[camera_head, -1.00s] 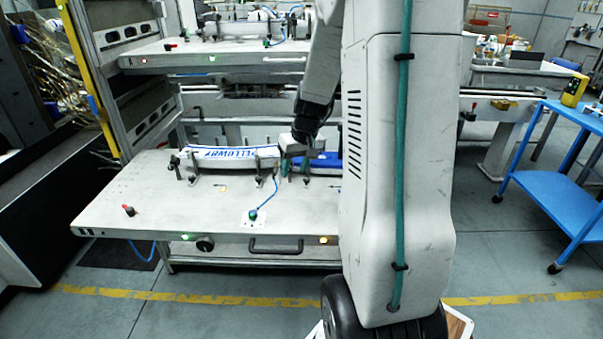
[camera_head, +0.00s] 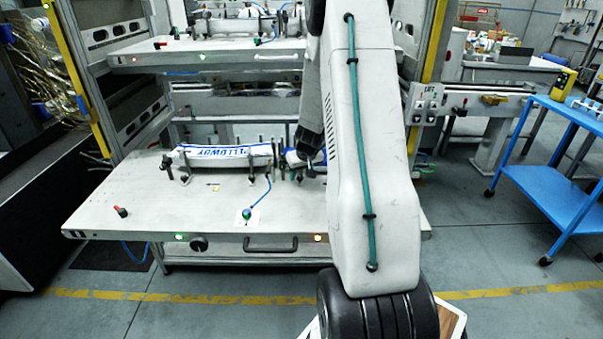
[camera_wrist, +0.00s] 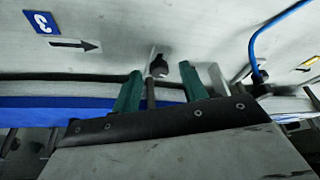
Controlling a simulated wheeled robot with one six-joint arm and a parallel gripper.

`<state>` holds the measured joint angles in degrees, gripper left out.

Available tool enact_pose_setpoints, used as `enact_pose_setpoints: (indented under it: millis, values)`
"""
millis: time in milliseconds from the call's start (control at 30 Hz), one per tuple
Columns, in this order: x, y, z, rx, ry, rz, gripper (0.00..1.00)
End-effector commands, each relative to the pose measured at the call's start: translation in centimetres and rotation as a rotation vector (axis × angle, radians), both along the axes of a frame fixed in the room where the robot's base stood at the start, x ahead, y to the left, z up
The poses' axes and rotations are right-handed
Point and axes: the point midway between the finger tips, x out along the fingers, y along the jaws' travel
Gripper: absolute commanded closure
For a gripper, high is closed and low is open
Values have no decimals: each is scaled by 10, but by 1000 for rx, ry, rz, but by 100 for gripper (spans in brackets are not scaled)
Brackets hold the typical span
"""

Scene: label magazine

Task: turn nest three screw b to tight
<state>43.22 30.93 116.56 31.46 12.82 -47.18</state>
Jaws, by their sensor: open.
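My gripper (camera_wrist: 160,84) shows in the wrist view with two teal fingers spread apart. A dark knobbed screw (camera_wrist: 159,65) stands just beyond the fingertips, roughly in line with the gap between them. A dark rod runs below it between the fingers. I cannot tell whether this is nest three screw b. A blue plate (camera_wrist: 42,22) with an upside-down number and a black arrow (camera_wrist: 74,45) mark the shelf beside it. A blue strip (camera_wrist: 50,112) lies across the left. In the head view my arm hides most of the gripper.
A shelf (camera_head: 150,215) carries a white, blue-lettered curved piece (camera_head: 225,155) in clamps. A blue cable (camera_head: 266,195) runs to a green-topped fitting (camera_head: 246,214); a red knob (camera_head: 121,211) stands left. An upper shelf (camera_head: 190,57) overhangs behind. A blue cart (camera_head: 560,185) stands right.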

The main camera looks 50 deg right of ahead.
Motion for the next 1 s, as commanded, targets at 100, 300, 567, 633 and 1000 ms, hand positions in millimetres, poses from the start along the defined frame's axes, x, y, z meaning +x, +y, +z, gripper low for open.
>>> enact_pose_setpoints:
  millis: [100,300,567,633,1000]
  values:
    - [1,0,-1,0,-1,0,57]
    - [1,0,-1,-1,-1,1,74]
    - [0,-3,0,-1,-1,-1,100]
    - [0,-2,0,-1,-1,-6,100]
    - [1,1,-1,-2,0,-104,100]
